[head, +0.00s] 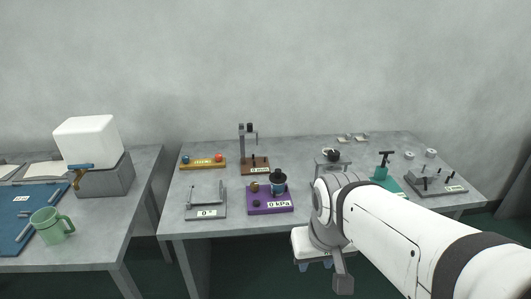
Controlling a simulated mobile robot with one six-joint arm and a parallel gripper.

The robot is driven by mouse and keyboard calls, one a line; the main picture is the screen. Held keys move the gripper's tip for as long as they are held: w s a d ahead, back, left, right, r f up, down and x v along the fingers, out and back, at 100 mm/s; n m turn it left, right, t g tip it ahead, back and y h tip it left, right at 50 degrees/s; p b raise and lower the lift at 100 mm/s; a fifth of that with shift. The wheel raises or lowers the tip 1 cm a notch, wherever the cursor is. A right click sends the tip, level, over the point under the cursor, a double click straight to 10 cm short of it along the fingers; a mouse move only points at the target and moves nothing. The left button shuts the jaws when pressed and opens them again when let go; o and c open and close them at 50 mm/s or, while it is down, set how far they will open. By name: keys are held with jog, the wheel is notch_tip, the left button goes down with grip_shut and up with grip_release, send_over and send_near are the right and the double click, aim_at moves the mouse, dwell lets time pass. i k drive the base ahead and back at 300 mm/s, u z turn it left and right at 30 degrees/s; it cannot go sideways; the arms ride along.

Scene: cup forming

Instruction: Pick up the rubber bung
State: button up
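I cannot tell for certain which thing is the rubber bung. A small black round piece (256,203) sits on the purple base (272,208) labelled 0 kPa, beside a dark cup-like vessel (278,183). Another dark round piece (333,156) rests on a small grey stand farther back. My gripper (342,283) shows only in part, below my white arm and in front of the table's front edge. Its fingertips are too unclear to show whether it is open or shut.
The grey table (230,165) also holds a yellow rack (202,163), a brown-based stand (255,166), a grey cradle (207,211), a green press (383,170) and a grey fixture (436,182). A left table bears a green mug (51,226) and a white-topped box (88,140).

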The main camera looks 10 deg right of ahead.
aim_at(277, 177)
jog(key=u, duration=0.05)
jog(key=i, duration=1)
jog(key=z, duration=0.1)
